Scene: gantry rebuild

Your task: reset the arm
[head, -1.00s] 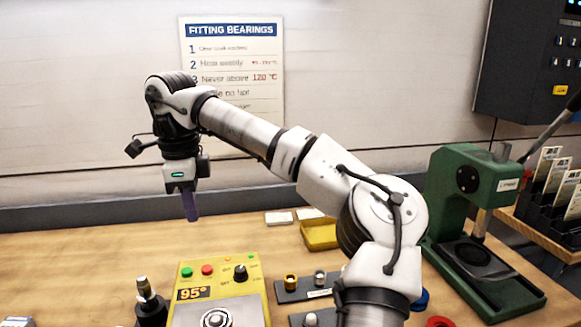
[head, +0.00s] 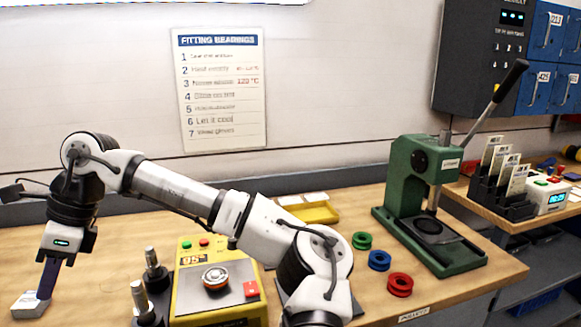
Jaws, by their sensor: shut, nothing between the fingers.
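My gripper (head: 46,282) is at the far left of the head view, pointing down. Its dark purple fingers are shut with nothing visible between them. The fingertips are close to a small pale block (head: 29,304) at the bench's left edge in the picture; I cannot tell whether they touch it. My arm stretches from the lower middle of the picture to the left, above the bench, and hides part of what lies behind it.
A yellow heater (head: 190,303) with a bearing (head: 215,277) on top and dark posts (head: 155,271) stand below my arm. Green, blue and red rings (head: 400,284) lie left of a green press (head: 407,170). A yellow tray (head: 318,213) lies behind my arm. Bare bench (head: 120,235) shows between.

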